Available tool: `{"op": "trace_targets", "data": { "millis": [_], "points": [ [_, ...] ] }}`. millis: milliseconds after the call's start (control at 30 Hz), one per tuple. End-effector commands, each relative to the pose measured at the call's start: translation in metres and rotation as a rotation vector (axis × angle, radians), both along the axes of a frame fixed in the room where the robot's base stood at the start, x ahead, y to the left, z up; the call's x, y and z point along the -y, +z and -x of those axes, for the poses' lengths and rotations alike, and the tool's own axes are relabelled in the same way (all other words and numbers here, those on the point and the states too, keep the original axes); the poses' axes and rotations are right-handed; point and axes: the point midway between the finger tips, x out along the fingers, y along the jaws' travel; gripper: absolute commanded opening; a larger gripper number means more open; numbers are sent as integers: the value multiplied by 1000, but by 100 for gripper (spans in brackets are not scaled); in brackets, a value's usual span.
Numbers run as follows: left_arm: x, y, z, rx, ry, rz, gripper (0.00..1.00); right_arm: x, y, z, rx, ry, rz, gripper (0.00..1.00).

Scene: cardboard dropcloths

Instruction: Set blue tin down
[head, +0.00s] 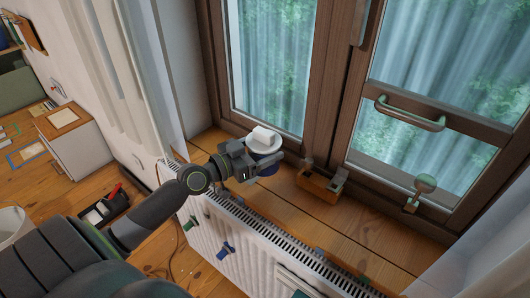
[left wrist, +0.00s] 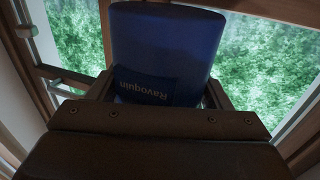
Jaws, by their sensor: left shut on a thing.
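The blue tin (left wrist: 165,45) fills the middle of the left wrist view, with a dark label reading "Ravoquin" that appears upside down. My left gripper (left wrist: 158,95) is shut on it, one finger on each side. In the head view the left gripper (head: 262,168) is over the wooden window sill (head: 300,222), near the window. I cannot tell whether the tin's base touches the sill. The right gripper is not in view.
A small wooden box (head: 318,186) stands on the sill to the right of the tin. A ribbed white radiator (head: 240,240) with a dark grille runs below the sill's front edge. The window frame (head: 335,100) rises behind. The sill nearer the right is mostly clear.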

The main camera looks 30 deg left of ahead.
Motion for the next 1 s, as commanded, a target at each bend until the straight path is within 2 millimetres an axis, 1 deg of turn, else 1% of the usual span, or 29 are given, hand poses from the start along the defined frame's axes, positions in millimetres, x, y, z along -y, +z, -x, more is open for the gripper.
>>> {"op": "trace_targets", "data": {
  "millis": [33, 100, 267, 367, 467, 567, 600, 700, 800, 900, 1000],
  "points": [
    [0, 9, 0, 3, -1, -3, 4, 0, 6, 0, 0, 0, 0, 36],
    [0, 13, 0, 3, -1, -2, 4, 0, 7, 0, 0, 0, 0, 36],
    [1, 15, 0, 2, -1, 0, 4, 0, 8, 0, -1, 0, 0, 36],
    [10, 12, 6, -2, -11, 6, 4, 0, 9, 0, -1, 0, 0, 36],
    [30, 9, 21, -8, -36, 9, 4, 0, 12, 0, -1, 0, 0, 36],
    [57, 7, 43, -14, -66, 14, 4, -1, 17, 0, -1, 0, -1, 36],
    [68, 8, 52, -13, -76, 14, 4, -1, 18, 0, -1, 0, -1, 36],
    [92, 12, 74, -10, -96, 14, 4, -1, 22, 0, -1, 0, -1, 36],
    [109, 18, 92, -6, -105, 13, 4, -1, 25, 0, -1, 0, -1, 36],
    [121, 23, 104, -2, -108, 8, 4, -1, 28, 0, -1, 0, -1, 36],
    [127, 27, 112, 1, -108, 4, 4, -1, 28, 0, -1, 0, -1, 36]
  ]
}}
